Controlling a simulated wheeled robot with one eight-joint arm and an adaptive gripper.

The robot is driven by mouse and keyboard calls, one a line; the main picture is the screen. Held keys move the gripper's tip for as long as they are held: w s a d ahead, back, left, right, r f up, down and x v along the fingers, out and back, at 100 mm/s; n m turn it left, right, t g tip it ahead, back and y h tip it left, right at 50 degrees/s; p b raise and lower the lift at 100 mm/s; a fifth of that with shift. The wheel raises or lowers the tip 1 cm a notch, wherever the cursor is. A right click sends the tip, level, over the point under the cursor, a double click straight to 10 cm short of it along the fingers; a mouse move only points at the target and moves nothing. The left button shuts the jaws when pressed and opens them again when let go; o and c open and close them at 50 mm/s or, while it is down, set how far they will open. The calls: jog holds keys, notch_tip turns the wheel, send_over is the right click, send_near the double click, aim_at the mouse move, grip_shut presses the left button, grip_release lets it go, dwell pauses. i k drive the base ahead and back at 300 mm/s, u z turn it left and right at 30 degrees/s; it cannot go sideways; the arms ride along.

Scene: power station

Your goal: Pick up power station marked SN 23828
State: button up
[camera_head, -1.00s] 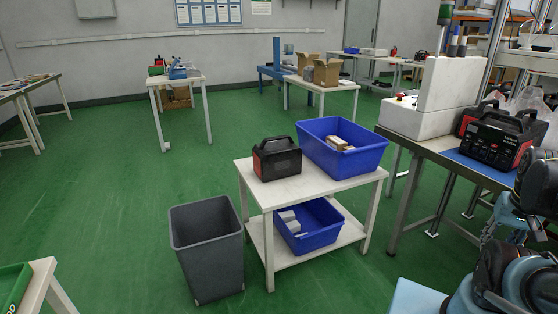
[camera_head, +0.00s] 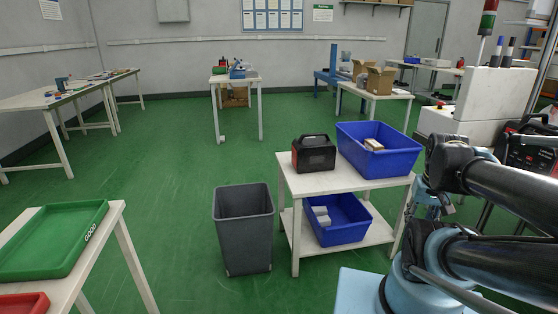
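A black and red power station (camera_head: 313,153) with a top handle stands on the white two-shelf table (camera_head: 345,183) in the middle. Another black and red power station (camera_head: 528,152) shows at the right edge, partly hidden behind my arm. No serial number can be read on either. My arm links cross the lower right of the picture. My gripper cannot be made out in this view.
A blue bin (camera_head: 378,160) with small boxes stands beside the middle power station; another blue bin (camera_head: 337,232) is on the lower shelf. A grey waste bin (camera_head: 243,243) stands left of the table. A green tray (camera_head: 45,245) and a red tray (camera_head: 22,306) lie at lower left.

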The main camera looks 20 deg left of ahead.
aim_at(313, 155)
jog(key=u, duration=1.6)
jog(key=i, duration=1.25)
jog(key=z, duration=1.8)
